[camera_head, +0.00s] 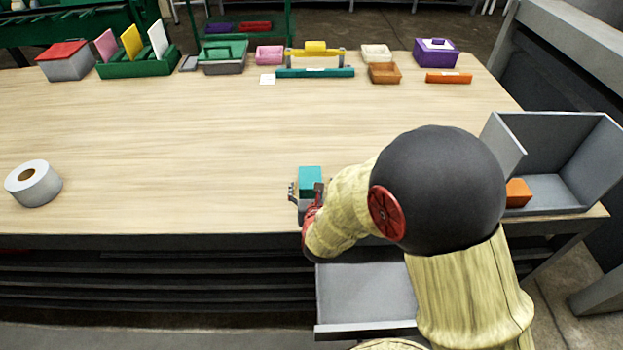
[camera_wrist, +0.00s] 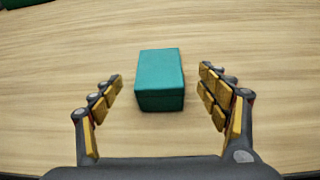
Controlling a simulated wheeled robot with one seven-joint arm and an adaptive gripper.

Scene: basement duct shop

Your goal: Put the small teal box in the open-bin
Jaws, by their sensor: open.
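The small teal box (camera_head: 310,179) lies on the wooden table near its front edge, right of centre in the head view. In the wrist view the teal box (camera_wrist: 160,78) sits between and slightly ahead of my open fingers. My gripper (camera_wrist: 165,95) is open, with a gap on each side of the box. In the head view my gripper (camera_head: 308,195) is at the box, partly hidden by my arm. A grey open-topped bin (camera_head: 553,150) with a low front stands at the table's right end. An orange block (camera_head: 518,192) is inside it, partly hidden by my arm.
A grey drawer or tray (camera_head: 365,293) sticks out below the table's front edge. A white roll (camera_head: 33,183) stands at the left. Small containers, including a green rack (camera_head: 140,68) and a purple box (camera_head: 436,55), line the back. The table's middle is clear.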

